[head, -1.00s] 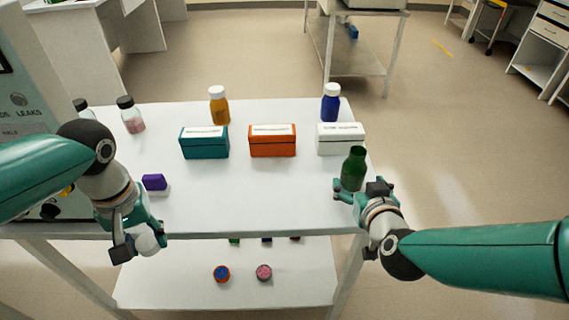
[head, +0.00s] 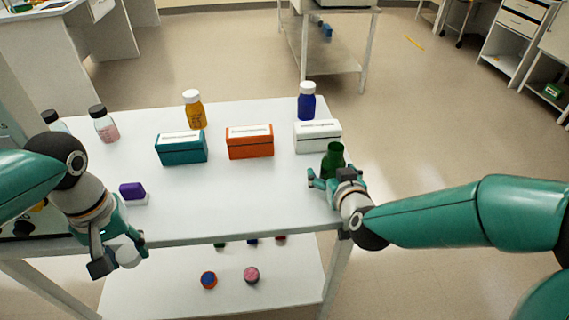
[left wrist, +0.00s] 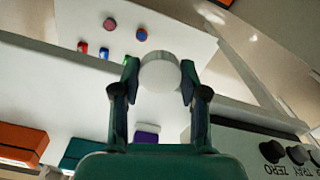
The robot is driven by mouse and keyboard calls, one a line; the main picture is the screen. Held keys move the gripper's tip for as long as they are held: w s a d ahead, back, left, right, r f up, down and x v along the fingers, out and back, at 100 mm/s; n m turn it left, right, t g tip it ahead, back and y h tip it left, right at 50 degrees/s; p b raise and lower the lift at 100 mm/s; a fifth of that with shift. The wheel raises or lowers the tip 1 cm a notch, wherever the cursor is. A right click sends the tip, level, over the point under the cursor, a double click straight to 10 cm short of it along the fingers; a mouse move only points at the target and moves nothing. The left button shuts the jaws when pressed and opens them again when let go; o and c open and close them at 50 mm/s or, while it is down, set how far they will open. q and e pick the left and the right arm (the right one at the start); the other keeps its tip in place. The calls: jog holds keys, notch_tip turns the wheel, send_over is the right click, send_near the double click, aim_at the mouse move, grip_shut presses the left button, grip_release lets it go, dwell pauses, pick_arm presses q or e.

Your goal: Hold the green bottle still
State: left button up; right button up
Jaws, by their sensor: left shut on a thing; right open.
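The green bottle (head: 333,158) stands upright and uncapped near the right edge of the white table. My right gripper (head: 331,179) is open at table height, its fingers spread on either side of the bottle's lower part. Its hand hides part of the bottle, and I cannot tell whether a finger touches it. My left gripper (head: 118,256) is shut on a white round cap (head: 128,251) by the table's front left edge. The cap also shows between the fingertips in the left wrist view (left wrist: 160,73).
Teal (head: 181,149), orange (head: 250,142) and white (head: 318,136) boxes stand in a row. Behind them are an orange bottle (head: 195,110) and a blue bottle (head: 306,101). The table's middle front is clear.

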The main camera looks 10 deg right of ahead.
jog(key=c, duration=1.3)
jog(key=shift+r, duration=0.1)
jog(key=shift+c, duration=0.2)
